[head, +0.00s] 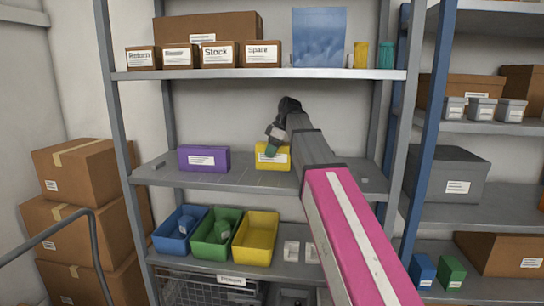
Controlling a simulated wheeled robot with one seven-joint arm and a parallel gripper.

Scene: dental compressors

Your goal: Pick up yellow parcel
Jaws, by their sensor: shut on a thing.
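The yellow parcel (264,163) has a white label and is on or just above the middle shelf, right of the purple parcel (204,158). My gripper (272,149) reaches down to its top from my pink and grey arm. It is shut on the yellow parcel, with the fingertips at its upper edge. The arm hides what lies to the right of the parcel. I cannot tell whether the parcel's underside touches the shelf.
The middle shelf (240,178) has free room at its front. The upper shelf (260,73) holds small labelled boxes. Blue (169,244), green (207,252) and yellow (244,251) bins stand on the lower shelf. Shelf posts (115,130) flank the space. Cartons (80,205) are stacked left.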

